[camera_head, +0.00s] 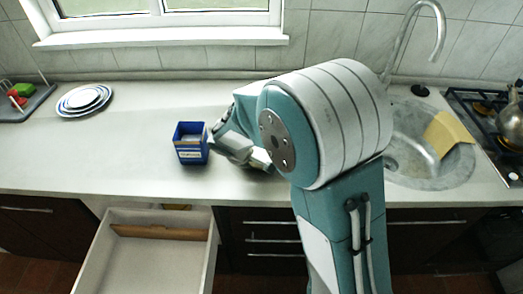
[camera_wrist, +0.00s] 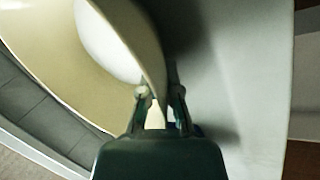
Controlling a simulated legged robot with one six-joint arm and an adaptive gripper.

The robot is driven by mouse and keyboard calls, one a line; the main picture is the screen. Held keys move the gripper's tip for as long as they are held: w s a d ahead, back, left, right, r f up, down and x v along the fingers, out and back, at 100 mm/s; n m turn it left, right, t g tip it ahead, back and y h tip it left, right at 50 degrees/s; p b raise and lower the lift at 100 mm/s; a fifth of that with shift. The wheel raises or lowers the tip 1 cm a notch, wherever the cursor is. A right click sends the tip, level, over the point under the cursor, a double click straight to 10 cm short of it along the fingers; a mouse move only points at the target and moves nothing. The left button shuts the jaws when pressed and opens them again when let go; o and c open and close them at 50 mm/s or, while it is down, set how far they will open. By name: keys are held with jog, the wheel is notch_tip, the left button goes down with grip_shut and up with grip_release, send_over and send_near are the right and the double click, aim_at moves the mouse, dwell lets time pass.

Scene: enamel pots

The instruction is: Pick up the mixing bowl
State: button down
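A large cream bowl, the mixing bowl (camera_wrist: 62,45), fills the left and middle of the wrist view, seen very close. Its pale inside shows, and its curved wall comes down to my gripper (camera_wrist: 160,95). The two fingers are a small distance apart, with the lower end of the bowl's wall between or just behind them. I cannot tell whether they press on it. In the head view my own arm covers the gripper, and I cannot make out the bowl there.
A blue box (camera_head: 190,150) stands on the counter (camera_head: 110,150) just left of my arm. Stacked plates (camera_head: 84,100) lie at the back left. An open drawer (camera_head: 150,260) juts out below.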

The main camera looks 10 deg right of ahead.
jog(key=shift+a+r, duration=0.1)
jog(key=shift+a, duration=0.05)
notch_tip(320, 180, up, 4)
jog(key=shift+f, duration=0.2)
jog(key=s+a+r, duration=0.9)
jog(key=a, duration=0.1)
jog(key=shift+s+a+r, duration=0.15)
jog(key=shift+a+r, duration=0.05)
dwell(0.3)
